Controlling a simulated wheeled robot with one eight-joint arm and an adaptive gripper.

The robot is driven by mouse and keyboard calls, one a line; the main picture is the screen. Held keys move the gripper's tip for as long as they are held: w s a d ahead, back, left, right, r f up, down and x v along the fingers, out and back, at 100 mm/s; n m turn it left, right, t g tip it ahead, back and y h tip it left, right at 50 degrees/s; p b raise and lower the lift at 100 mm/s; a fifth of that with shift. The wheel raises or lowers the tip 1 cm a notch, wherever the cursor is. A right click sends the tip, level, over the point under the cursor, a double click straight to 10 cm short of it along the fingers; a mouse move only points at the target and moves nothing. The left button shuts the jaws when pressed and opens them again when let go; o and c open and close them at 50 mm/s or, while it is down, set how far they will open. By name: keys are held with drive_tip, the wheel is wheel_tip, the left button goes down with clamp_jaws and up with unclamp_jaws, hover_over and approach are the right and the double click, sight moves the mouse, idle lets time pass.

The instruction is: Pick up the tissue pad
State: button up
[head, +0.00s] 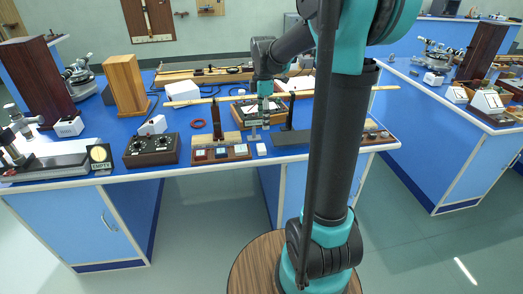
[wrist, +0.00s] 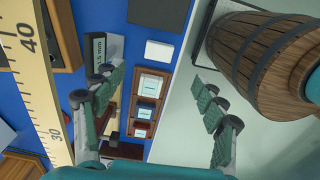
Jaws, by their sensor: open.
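A small white square block, which looks like the tissue pad (head: 261,149), lies flat on the blue bench near its front edge, just right of a wooden tray of small boxes. In the wrist view the white pad (wrist: 159,50) lies close to the bench edge, above the tray in the picture. My gripper (head: 264,112) is above the bench, behind the pad in the head view. In the wrist view my gripper (wrist: 160,88) has its fingers spread wide, with nothing between them; the pad is beyond the fingertips, not touched.
The wooden tray (wrist: 140,132) holds several small boxes. A dark flat plate (head: 290,137) lies right of the pad. A label stand (head: 253,125) and a long yellow ruler (wrist: 38,75) are near my gripper. Open floor (head: 205,215) lies in front of the bench edge.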

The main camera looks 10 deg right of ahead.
hover_over(261, 147)
drive_tip(key=f, duration=0.7)
drive_tip(key=shift+d, duration=0.35)
drive_tip(key=f, duration=0.4)
drive_tip(key=shift+a, duration=0.35)
drive_tip(key=shift+f, duration=0.65)
drive_tip(key=shift+c, duration=0.4)
drive_tip(key=c, duration=0.9)
